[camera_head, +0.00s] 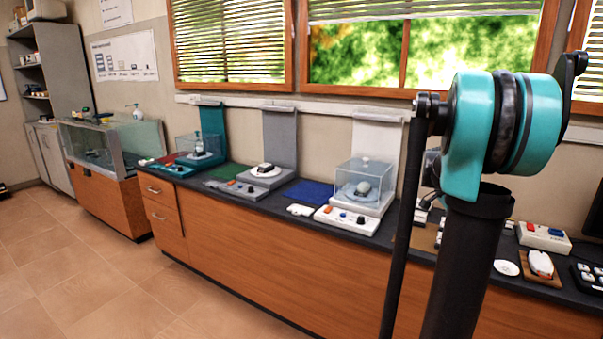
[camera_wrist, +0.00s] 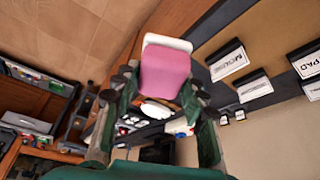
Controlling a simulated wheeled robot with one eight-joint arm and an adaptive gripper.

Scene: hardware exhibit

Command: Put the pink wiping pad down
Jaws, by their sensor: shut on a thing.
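The pink wiping pad (camera_wrist: 165,72) shows in the wrist view, a pink block with a white rounded edge at its far end. My gripper (camera_wrist: 159,92) has its dark green fingers on either side of the pad and is shut on it. The pad appears held up off the counter; its distance from any surface is hard to tell. In the head view my arm stands at the right, and neither the gripper nor the pad shows there.
A long dark counter (camera_head: 262,199) on wooden cabinets carries several exhibits, a clear display box (camera_head: 364,178), a blue mat (camera_head: 308,193) and a white computer mouse (camera_head: 540,264). A glass tank (camera_head: 118,142) stands at the left. Floor in front is clear.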

